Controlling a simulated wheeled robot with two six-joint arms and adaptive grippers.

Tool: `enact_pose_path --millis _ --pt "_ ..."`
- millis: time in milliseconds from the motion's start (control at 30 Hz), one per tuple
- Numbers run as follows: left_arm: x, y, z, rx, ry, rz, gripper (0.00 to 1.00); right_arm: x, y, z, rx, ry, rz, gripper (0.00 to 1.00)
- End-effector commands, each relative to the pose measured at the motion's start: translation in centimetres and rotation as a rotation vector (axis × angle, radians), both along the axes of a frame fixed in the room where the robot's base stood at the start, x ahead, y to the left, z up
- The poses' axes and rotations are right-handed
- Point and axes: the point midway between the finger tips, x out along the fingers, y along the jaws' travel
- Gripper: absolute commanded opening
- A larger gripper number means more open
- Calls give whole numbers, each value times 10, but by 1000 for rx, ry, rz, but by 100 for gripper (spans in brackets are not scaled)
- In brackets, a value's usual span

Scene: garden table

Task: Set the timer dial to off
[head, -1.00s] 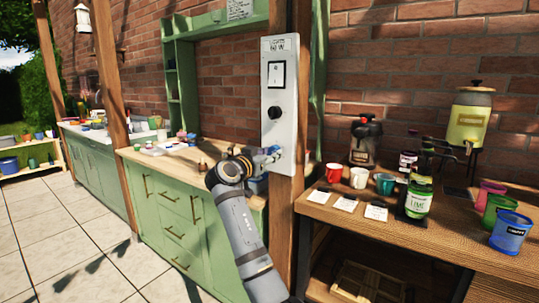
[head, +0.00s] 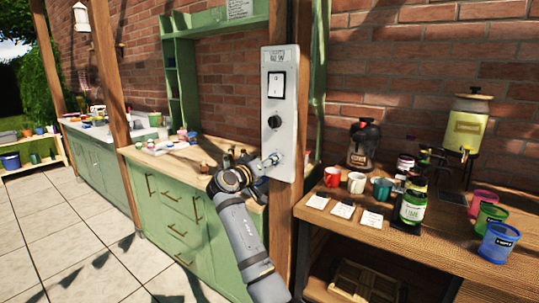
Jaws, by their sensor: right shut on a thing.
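A tall pale control panel (head: 280,90) is fixed to a wooden post in the middle of the view. It has a label at the top, a black-framed white plate (head: 276,85) below it and a round black knob (head: 274,122) lower down. My right gripper (head: 270,161) is at the panel's lower end, below the black knob and apart from it. It is shut on the timer dial there, which its fingers mostly hide. The dial's marks and setting are too small to read. My left gripper is not in view.
The wooden post (head: 302,40) stands between a green cabinet (head: 180,215) on the left and a wooden table (head: 420,240) on the right. Tiled floor is open at lower left.

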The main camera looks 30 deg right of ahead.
Motion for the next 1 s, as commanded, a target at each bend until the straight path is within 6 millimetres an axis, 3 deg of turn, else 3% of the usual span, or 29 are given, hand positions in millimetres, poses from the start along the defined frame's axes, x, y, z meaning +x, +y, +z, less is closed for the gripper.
enact_pose_path --millis 33,400,1000 --pt "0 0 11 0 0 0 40 0 0 5 -15 38 0 5" --pt "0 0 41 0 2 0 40 1 1 3 -124 301 1 5" --pt "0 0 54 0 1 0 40 1 1 0 -185 445 0 6"
